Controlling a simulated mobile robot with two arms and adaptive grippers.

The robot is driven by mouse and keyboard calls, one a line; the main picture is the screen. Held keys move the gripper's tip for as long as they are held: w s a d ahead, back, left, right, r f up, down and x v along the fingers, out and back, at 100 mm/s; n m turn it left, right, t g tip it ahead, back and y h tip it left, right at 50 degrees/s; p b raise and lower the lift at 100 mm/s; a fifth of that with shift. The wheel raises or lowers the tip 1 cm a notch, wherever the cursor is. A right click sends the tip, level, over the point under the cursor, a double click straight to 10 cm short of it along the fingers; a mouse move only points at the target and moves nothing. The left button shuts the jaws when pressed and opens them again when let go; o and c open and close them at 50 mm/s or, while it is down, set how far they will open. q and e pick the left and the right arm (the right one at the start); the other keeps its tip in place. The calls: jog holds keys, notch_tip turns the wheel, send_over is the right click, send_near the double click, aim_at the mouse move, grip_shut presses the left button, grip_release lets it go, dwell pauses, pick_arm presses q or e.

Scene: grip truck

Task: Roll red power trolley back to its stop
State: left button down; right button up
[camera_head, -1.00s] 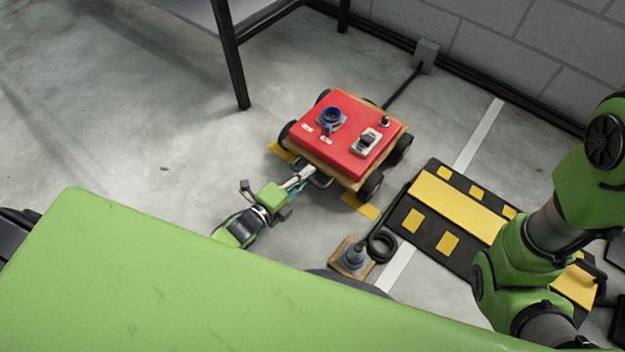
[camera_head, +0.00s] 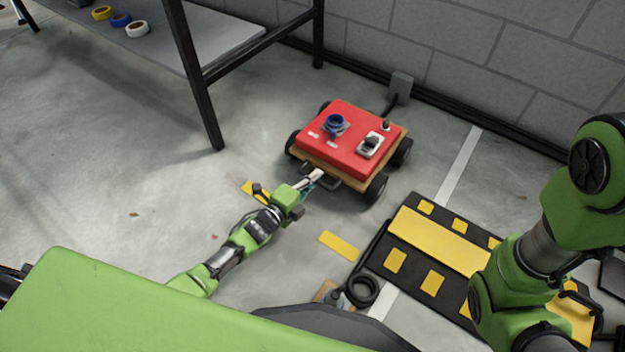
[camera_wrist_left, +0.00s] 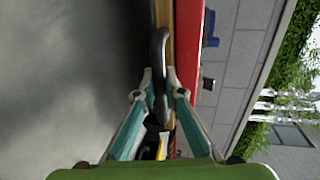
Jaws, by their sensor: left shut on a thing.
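The red power trolley (camera_head: 350,137) stands on its black wheels on the concrete floor, with a blue socket and a grey switch on top. Its dark handle (camera_head: 333,184) is on the near side. My left gripper (camera_head: 314,180) is shut on this handle. In the left wrist view the teal fingers (camera_wrist_left: 160,88) close on both sides of the dark handle bar (camera_wrist_left: 159,52), beside the trolley's wooden edge and red side. Two yellow floor marks (camera_head: 338,246) lie on the near side of the trolley, apart from it. My right arm shows at the right, its gripper not visible.
A bench (camera_head: 225,45) with tape rolls stands at the upper left, its black leg left of the trolley. A grey block wall (camera_head: 470,70) with a wall box (camera_head: 401,86) is behind. A black-and-yellow ramp (camera_head: 440,240) and a cable plug lie at the near right.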

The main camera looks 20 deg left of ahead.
pick_arm(q)
jog(key=shift+w+r, duration=0.15)
jog(key=shift+w, duration=0.1)
jog(key=c, duration=2.1)
grip_release()
jog(key=shift+d, duration=0.1)
jog(key=v, duration=1.2)
